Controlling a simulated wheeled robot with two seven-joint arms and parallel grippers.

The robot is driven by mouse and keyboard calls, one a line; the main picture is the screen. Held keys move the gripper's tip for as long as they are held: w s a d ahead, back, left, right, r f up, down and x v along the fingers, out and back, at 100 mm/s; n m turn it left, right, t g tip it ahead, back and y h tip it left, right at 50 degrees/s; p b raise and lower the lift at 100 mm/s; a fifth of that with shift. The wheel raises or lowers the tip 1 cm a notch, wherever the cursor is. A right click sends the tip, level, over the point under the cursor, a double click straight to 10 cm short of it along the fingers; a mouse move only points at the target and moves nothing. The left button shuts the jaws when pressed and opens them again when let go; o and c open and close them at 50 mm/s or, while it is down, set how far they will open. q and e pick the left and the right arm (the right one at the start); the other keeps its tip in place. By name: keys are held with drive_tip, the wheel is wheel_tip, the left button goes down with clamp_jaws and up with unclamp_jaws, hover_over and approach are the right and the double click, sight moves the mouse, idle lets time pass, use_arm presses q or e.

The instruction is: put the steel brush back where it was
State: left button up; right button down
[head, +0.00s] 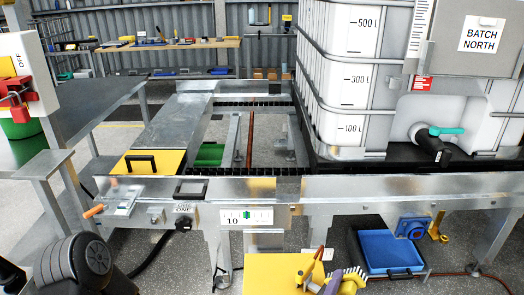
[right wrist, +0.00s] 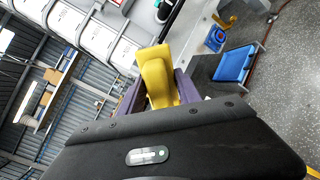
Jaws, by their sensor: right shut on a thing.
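My right gripper (head: 328,283) is at the bottom of the head view, in front of the conveyor frame. In the right wrist view its purple fingers (right wrist: 158,92) are shut on a thick yellow piece, which looks like the handle of the steel brush (right wrist: 154,68). In the head view, the yellow-orange handle of the brush (head: 306,271) shows beside the fingers. I cannot make out its bristles clearly. My left gripper is out of view; only dark links of my left arm show at the bottom left.
A yellow panel (head: 272,276) lies low behind my right gripper. A blue tray (head: 388,252) is on the floor to the right. The metal conveyor frame (head: 345,188) crosses in front, with a white tank (head: 340,70) behind. A yellow plate with a black handle (head: 150,163) is at left.

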drive_tip(key=shift+w+a, duration=0.3)
drive_tip(key=w+r+n+y, duration=0.1)
drive_tip(key=w+r, duration=0.4)
drive_tip(key=r, duration=0.2)
drive_tip(key=w+r+n+t+y, duration=0.1)
drive_tip(key=w+r+y, duration=0.1)
drive_tip(key=w+r, duration=0.3)
wheel_tip(320, 180, up, 3)
drive_tip(key=shift+d+f+y, duration=0.1)
drive_tip(key=shift+d+y, duration=0.05)
drive_tip(key=shift+y, duration=0.15)
drive_tip(key=shift+w, duration=0.1)
